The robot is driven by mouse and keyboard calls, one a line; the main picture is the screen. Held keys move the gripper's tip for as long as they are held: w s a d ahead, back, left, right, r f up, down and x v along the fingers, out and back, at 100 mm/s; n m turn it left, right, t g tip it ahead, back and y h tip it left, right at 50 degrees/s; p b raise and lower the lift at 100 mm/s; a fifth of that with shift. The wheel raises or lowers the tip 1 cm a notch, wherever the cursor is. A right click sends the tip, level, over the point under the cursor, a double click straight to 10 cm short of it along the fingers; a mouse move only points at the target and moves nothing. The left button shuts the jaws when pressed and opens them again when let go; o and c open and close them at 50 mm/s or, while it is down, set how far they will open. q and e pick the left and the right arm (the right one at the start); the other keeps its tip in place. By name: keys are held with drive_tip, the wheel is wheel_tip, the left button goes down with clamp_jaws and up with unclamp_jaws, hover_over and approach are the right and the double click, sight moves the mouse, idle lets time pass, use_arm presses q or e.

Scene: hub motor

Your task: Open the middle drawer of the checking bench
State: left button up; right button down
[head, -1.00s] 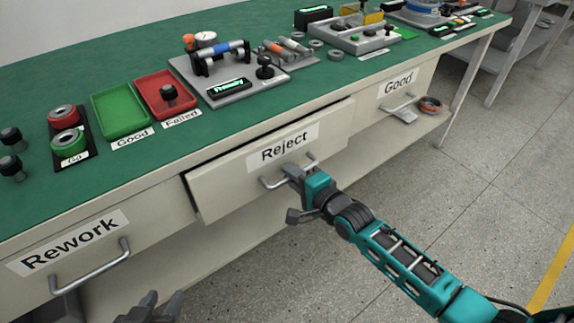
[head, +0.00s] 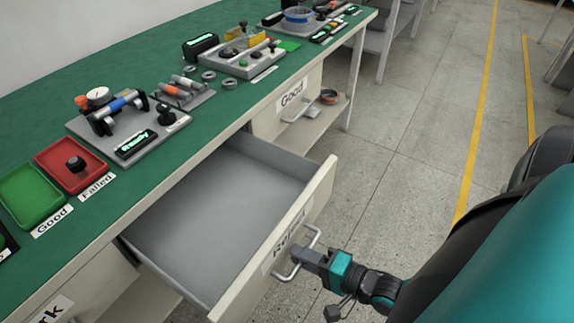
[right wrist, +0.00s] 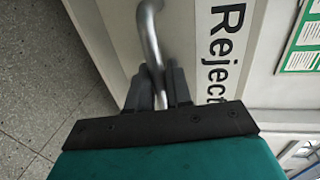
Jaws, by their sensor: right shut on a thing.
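The middle drawer, labelled Reject, stands well out from the checking bench, and its grey inside (head: 215,215) shows empty. Its front panel (head: 318,194) faces the lower right. My right gripper (head: 301,256) is shut on the bar handle (head: 314,231) of this drawer. In the right wrist view the two fingers (right wrist: 163,85) sit on either side of the handle bar (right wrist: 148,30), beside the Reject label (right wrist: 225,50). My left gripper is not in view.
The bench's green top (head: 225,105) carries a red tray (head: 75,165), a green tray (head: 30,195) and a gauge fixture (head: 130,125). The Good drawer (head: 289,97) at the right is shut. My right arm fills the lower right. Floor (head: 410,130) is clear beyond it.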

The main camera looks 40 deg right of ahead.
drive_tip(key=shift+s+d, duration=0.15)
drive_tip(key=shift+s, duration=0.1)
drive_tip(key=c, duration=1.2)
unclamp_jaws()
drive_tip(key=p+v, duration=0.1)
drive_tip(key=v, duration=1.2)
